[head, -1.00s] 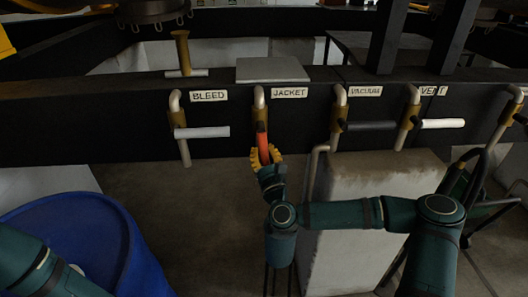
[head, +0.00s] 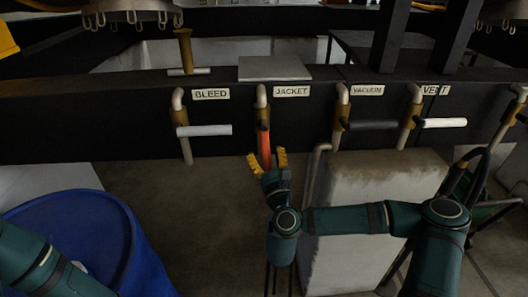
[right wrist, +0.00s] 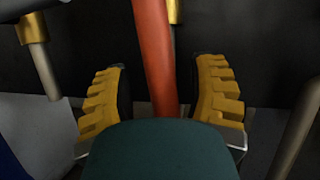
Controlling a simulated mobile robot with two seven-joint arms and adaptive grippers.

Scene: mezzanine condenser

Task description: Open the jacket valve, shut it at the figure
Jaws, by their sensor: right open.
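The jacket valve (head: 262,115) is a brass body on a pale pipe under the JACKET label (head: 291,91). Its orange-red lever (head: 264,148) hangs down, roughly in line with the pipe. My right gripper (head: 267,160) is open at the lever's lower end, its yellow fingers spread. In the right wrist view the lever (right wrist: 153,50) passes between the open fingers (right wrist: 162,70), with a gap on both sides. My left arm enters at the lower left of the head view; its gripper is out of view. No readable figure shows.
The bleed (head: 203,130), vacuum (head: 372,125) and vent (head: 444,123) levers stick out sideways on the dark beam (head: 80,130). A grey plate (head: 274,68) sits above the jacket label. A blue drum (head: 150,255) stands lower left, a pale block (head: 375,180) right of my gripper.

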